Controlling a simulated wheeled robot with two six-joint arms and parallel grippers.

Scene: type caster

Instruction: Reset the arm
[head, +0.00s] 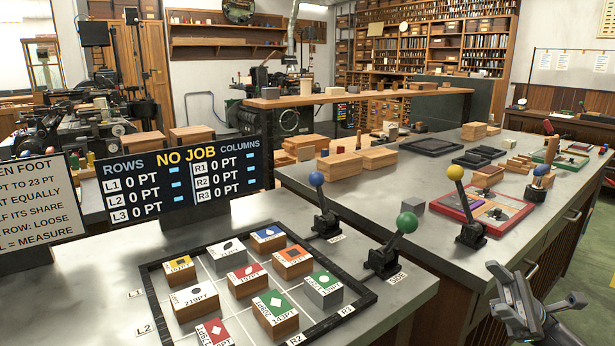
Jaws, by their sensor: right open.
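My right gripper (512,287) is at the lower right, beyond the bench edge over the floor side. It is open, with nothing seen between its fingers. It is apart from the levers and the blocks. My left gripper is not in view. Three levers on black bases show: a blue-knobbed lever (317,180), a green-knobbed lever (406,222) and a yellow-knobbed lever (455,173). The yellow-knobbed one stands nearest to my gripper, up and to its left.
A black-framed tray (362,299) holds several labelled blocks on the near bench (80,290). A display (185,180) behind it reads "NO JOB" with 0 PT rows. A red tray (515,209) lies on the right bench. Floor (590,270) is open at the far right.

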